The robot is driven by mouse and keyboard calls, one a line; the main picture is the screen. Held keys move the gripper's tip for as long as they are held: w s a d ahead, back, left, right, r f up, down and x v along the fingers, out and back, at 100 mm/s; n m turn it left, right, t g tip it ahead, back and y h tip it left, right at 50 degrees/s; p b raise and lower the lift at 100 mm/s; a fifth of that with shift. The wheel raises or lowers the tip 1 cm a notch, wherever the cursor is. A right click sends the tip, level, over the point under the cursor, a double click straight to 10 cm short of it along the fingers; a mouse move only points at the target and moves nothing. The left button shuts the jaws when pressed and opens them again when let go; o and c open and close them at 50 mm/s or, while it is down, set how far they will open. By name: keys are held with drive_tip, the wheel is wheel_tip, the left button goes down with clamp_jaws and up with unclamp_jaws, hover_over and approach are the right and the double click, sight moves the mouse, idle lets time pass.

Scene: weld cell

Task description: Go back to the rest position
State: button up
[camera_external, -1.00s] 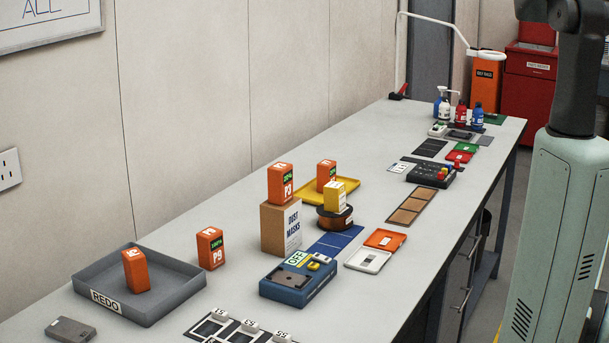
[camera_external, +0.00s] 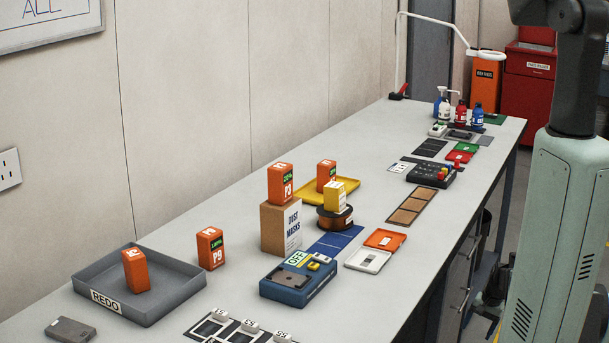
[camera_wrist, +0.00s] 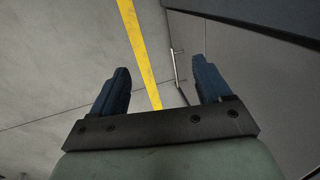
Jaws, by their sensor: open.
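My gripper (camera_wrist: 162,82) shows in the wrist view with its two dark blue fingers spread wide and nothing between them. Below it are the grey floor and a yellow floor line (camera_wrist: 138,50). In the external view, part of my gripper or wrist (camera_external: 492,290) shows low beside the bench's right side, partly hidden behind my pale green arm. I cannot make out the fingers there. The orange P9 box (camera_external: 210,248) stands upright on the bench. Another orange box (camera_external: 136,270) stands in the grey REDO tray (camera_external: 178,300).
The long grey bench (camera_external: 370,300) has cabinet handles along its right side, close to my gripper. A blue OFF device (camera_external: 298,280), a DUST MASKS carton (camera_external: 281,228) with the P3 box (camera_external: 281,184) on top, and a yellow tray (camera_external: 312,198) stand on it. The floor beside the bench looks clear.

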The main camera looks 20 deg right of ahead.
drive_tip(key=s+a+f+n+g, duration=0.25)
drive_tip(key=s+a+f, duration=0.25)
drive_tip(key=s+a, duration=0.55)
drive_tip(key=s+a+f+n+g, duration=0.1)
drive_tip(key=s+a, duration=0.3)
drive_tip(key=s, duration=0.4)
drive_tip(key=s+a+f+n+g+h, duration=0.1)
drive_tip(key=s+a+n+g, duration=0.1)
drive_tip(key=s, duration=0.7)
drive_tip(key=s+a+f+n+g, duration=0.1)
drive_tip(key=s+a+n+g, duration=0.1)
drive_tip(key=s+a, duration=0.4)
drive_tip(key=shift+s+f+n+h, duration=0.35)
drive_tip(key=shift+s+n, duration=0.3)
drive_tip(key=shift+s, duration=0.55)
drive_tip(key=shift+g, duration=0.25)
